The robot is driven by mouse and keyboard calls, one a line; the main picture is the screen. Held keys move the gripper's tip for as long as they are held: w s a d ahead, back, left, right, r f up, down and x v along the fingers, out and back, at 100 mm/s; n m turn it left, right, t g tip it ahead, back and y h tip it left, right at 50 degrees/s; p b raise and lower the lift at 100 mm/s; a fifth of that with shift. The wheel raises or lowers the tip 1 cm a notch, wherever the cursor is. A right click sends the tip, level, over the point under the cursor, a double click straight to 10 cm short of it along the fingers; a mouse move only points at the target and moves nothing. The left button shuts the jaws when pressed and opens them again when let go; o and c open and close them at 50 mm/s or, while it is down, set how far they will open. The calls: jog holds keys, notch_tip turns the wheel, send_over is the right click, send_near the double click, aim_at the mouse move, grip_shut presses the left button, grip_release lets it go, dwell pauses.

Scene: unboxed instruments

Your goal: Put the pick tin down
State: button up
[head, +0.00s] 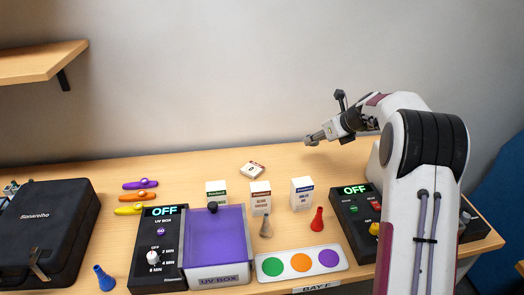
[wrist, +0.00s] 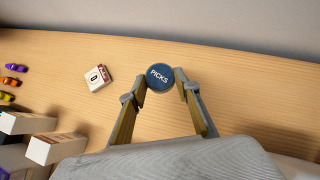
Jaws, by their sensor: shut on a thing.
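The pick tin (wrist: 159,73) is a small round tin with a dark blue lid reading PICKS, seen from above in the wrist view. My gripper (wrist: 162,84) has its two fingertips on either side of the tin and is shut on it. In the head view my gripper (head: 308,141) reaches left near the table's back edge, seen against the wall, and I cannot make out the tin there. I cannot tell the exact gap between the tin and the wooden table (wrist: 245,93).
A small white box (head: 252,169) lies left of my gripper. The purple UV box (head: 216,280), a control box (head: 352,222) and a colour-dot tray (head: 340,262) are in front. The back strip of table is mostly bare.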

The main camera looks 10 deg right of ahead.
jog(key=a+n+g+y, duration=0.2)
jog(key=a+n+y, duration=0.1)
jog(key=a, duration=3.6)
jog(key=shift+w+a+r+n, duration=0.15)
jog(key=shift+w+a+n, duration=0.05)
jog(key=shift+n, duration=0.6)
jog(key=shift+f, duration=3.15)
jog(key=shift+f, duration=1.85)
jog(key=shift+f, duration=0.15)
